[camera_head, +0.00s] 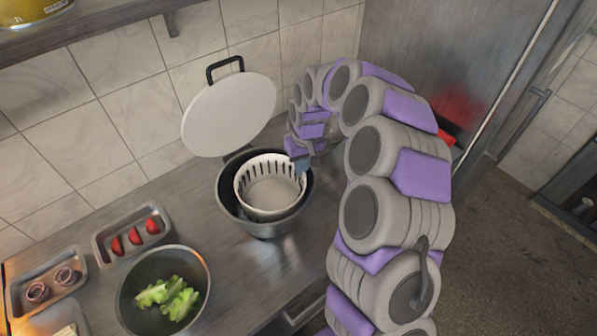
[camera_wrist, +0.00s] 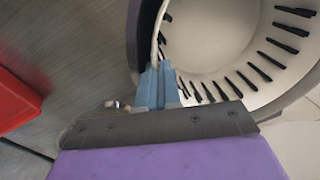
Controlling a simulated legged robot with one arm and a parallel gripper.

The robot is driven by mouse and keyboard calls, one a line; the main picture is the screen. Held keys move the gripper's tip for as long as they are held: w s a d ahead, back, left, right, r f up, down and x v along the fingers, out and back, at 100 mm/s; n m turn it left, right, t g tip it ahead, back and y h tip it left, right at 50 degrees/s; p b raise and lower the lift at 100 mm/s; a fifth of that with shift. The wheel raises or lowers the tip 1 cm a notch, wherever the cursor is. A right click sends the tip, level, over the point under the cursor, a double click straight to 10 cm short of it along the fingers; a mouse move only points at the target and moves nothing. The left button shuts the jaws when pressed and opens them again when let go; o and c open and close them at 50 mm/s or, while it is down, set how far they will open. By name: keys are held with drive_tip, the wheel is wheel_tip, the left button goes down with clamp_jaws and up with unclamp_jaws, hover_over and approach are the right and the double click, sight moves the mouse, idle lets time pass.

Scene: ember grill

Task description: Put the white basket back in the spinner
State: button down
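The white basket (camera_head: 270,208), with dark slots around its wall, sits inside the dark metal spinner bowl (camera_head: 226,200). Its rim stands about level with or a little above the bowl's rim; I cannot tell whether its bottom rests on the bowl. The spinner's round white lid (camera_head: 230,115) with a black handle stands open behind. My gripper (camera_head: 302,163) is at the basket's right rim. In the wrist view, the light blue fingers of my gripper (camera_wrist: 157,84) are close together on the wall of the basket (camera_wrist: 215,35), with its edge between them.
A metal bowl of lettuce (camera_head: 122,290), a tray of red slices (camera_head: 102,247) and a tray of onion rings (camera_head: 20,305) stand at the left. The tiled wall is close behind. A red object (camera_wrist: 15,100) shows at the left of the wrist view.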

drive_tip(key=shift+s+f, duration=0.2)
drive_tip(key=shift+f, duration=0.55)
drive_tip(key=shift+s+a+f, duration=0.2)
drive_tip(key=shift+s+a, duration=0.15)
drive_tip(key=shift+a, duration=0.15)
drive_tip(key=shift+a+f, duration=0.1)
drive_tip(key=shift+a, duration=0.05)
drive_tip(key=c, duration=1.7)
unclamp_jaws()
drive_tip(key=shift+w+a+f, duration=0.25)
drive_tip(key=shift+w+a, duration=0.1)
drive_tip(key=shift+a, duration=0.05)
drive_tip(key=shift+o, duration=0.4)
drive_tip(key=shift+w+a+r, duration=0.1)
drive_tip(key=shift+w+a, duration=0.05)
drive_tip(key=shift+a, duration=0.3)
drive_tip(key=shift+w+d+r, duration=0.1)
drive_tip(key=shift+d+r, duration=0.95)
drive_tip(key=shift+d, duration=0.1)
wheel_tip(320, 180, up, 10)
drive_tip(key=p, duration=0.1)
drive_tip(key=shift+d+r, duration=0.15)
drive_tip(key=shift+d, duration=0.2)
